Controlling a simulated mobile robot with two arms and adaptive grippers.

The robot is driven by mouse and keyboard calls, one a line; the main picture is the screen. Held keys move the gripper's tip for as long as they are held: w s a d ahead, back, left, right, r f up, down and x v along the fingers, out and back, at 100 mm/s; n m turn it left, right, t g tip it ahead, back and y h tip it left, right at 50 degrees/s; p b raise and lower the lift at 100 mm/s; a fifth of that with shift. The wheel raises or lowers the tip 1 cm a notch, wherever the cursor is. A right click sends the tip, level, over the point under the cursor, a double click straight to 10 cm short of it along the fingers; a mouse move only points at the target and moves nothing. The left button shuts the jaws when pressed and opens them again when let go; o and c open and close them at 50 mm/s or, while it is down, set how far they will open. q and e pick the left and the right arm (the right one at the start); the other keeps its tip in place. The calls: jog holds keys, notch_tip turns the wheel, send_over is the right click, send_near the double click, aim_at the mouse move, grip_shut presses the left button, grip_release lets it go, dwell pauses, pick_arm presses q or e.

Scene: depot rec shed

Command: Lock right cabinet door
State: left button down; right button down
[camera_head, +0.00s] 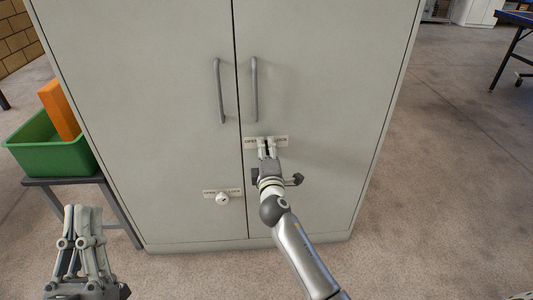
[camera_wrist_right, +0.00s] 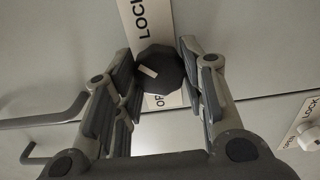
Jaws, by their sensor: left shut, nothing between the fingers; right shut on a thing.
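The grey cabinet's right door (camera_head: 325,90) is closed, flush beside the left door (camera_head: 165,120). On it a label plate (camera_head: 281,141) reads OPEN at left and LOCK at right. My right gripper (camera_head: 267,153) is shut on the dark faceted knob, which it mostly hides in the head view. In the right wrist view the black knob (camera_wrist_right: 158,62) sits between the fingers (camera_wrist_right: 158,75), with a pale mark on its face. The plate (camera_wrist_right: 146,18) shows behind it. My left gripper (camera_head: 83,212) is shut and empty, low at the left.
The left door carries a white knob (camera_head: 222,198) on its own OPEN/LOCK plate. Two vertical handles (camera_head: 219,92) (camera_head: 254,90) flank the door seam. A green bin (camera_head: 55,150) with an orange block (camera_head: 59,109) stands on a small table at left. Floor at right is clear.

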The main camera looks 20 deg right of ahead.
pick_arm(q)
jog(key=shift+s+r+t, duration=0.3)
jog(key=shift+s+r, duration=0.05)
jog(key=shift+r, duration=0.05)
pick_arm(e)
jog(key=shift+m, duration=0.3)
jog(key=c, duration=0.9)
grip_release()
jog(key=shift+s, duration=0.1)
jog(key=v, duration=1.2)
pick_arm(q)
jog(key=shift+h, duration=0.3)
